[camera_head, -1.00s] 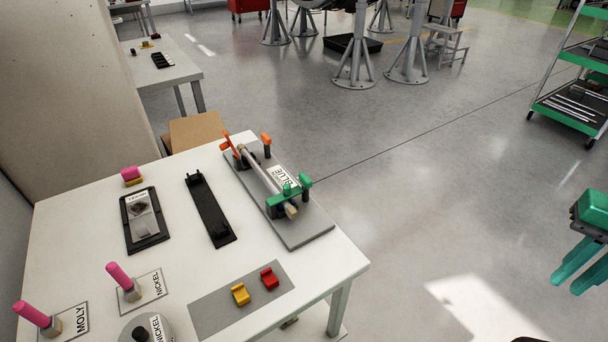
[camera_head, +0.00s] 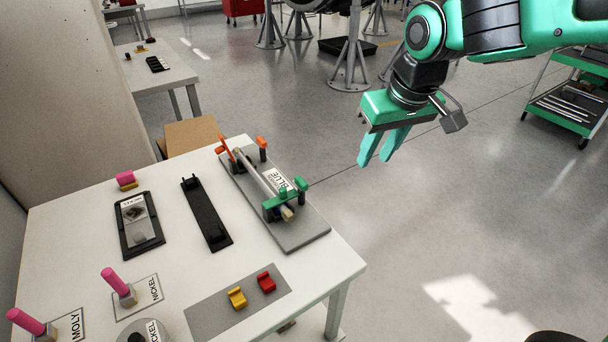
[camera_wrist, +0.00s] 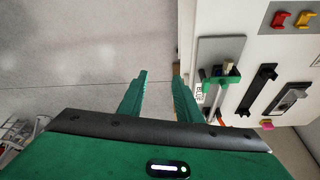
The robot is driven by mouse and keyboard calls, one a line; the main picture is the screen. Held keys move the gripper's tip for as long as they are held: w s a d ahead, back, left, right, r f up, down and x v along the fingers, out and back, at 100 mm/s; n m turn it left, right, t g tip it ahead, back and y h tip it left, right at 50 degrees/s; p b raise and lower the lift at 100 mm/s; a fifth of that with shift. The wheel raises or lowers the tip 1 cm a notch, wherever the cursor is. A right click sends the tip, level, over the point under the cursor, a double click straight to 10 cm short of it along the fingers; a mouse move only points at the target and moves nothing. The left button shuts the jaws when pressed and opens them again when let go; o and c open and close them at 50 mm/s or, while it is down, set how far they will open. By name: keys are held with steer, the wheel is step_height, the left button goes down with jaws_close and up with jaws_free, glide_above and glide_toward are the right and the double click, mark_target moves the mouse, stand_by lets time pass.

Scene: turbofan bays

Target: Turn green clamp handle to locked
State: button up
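The green clamp (camera_head: 285,196) sits at the near end of a grey fixture plate (camera_head: 300,235) on the white table, over one end of a grey tube (camera_head: 252,174) labelled BLUE. Its green handle (camera_head: 301,184) stands up at the clamp's right side. The green clamp also shows in the wrist view (camera_wrist: 224,78). An orange clamp (camera_head: 227,148) is at the tube's far end, with an orange handle (camera_head: 262,143) standing beside it. My gripper (camera_head: 381,160) is open and empty, in the air to the right of the fixture, apart from it. Its fingers (camera_wrist: 158,95) point downward past the table edge.
A black holder (camera_head: 207,213), a black tray (camera_head: 139,225), yellow (camera_head: 237,298) and red (camera_head: 266,282) blocks, and pink-handled tools (camera_head: 118,284) share the table (camera_head: 80,222). A green cart (camera_head: 565,100) stands at right. The floor right of the table is clear.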

mark_target(302, 180)
steer(key=s+a+r+n+y, duration=0.1)
steer(key=s+a+n, duration=0.15)
steer(key=a, duration=0.95)
steer(key=x, duration=0.7)
steer(key=w+x, duration=0.1)
steer(key=x, duration=0.3)
steer(key=shift+w+a+r, duration=0.1)
steer(key=shift+r, duration=0.15)
jaws_close()
